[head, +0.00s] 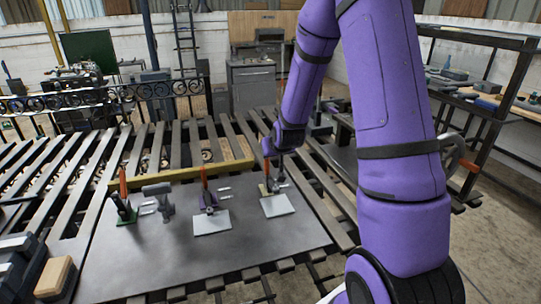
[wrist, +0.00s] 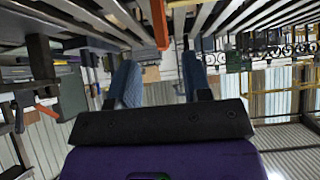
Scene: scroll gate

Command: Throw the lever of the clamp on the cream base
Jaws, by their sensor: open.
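The clamp on the cream base (head: 263,189) stands at the right end of the row on the grey metal plate, partly hidden by my gripper. Its orange-red lever (head: 267,169) looks upright in the head view. In the wrist view, an orange-red lever (wrist: 159,24) shows near the top, between the lines of my fingers. My gripper (wrist: 158,65) has two blue fingers spread apart with nothing between them. In the head view my gripper (head: 279,165) is low beside the cream-base clamp; I cannot tell whether it touches.
A clamp on a green base (head: 126,213), a grey fixture (head: 159,197) and a middle clamp with a red lever (head: 204,181) stand to the left on the metal plate (head: 150,265). A yellow bar (head: 180,174) runs behind them. The plate's front is clear.

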